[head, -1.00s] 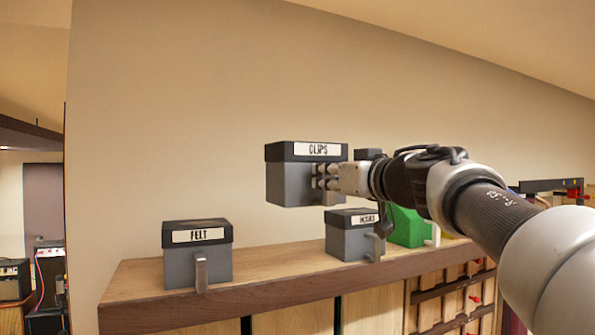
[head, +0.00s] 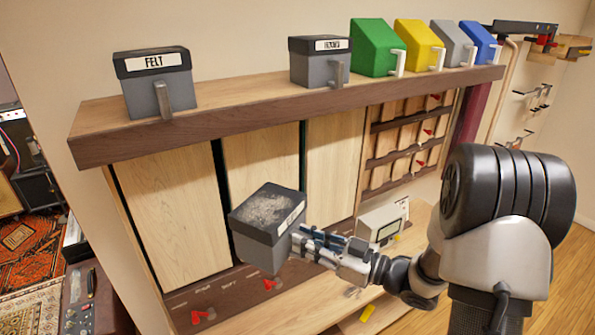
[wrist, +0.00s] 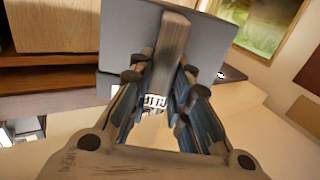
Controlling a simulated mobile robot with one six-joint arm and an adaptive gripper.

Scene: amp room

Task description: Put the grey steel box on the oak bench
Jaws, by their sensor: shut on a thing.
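The grey steel box (head: 262,240) has a dark lid with a dusty pale patch on top and a white label too slanted to read now. My gripper (head: 302,243) is shut on its handle from the right and holds it in the air, slightly tilted, in front of the wood panels. In the wrist view the box (wrist: 128,40) fills the top, with its handle (wrist: 172,48) between the fingers of my gripper (wrist: 160,85). The light oak bench (head: 322,300) lies below it, partly hidden by my arm.
A shelf (head: 250,112) above holds a FELT box (head: 157,88), another grey box (head: 315,66), and green (head: 374,50), yellow (head: 417,48), pale grey and blue bins. A white device (head: 383,222) stands behind my gripper. Small red (head: 200,316) and yellow (head: 350,292) items lie low around the bench.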

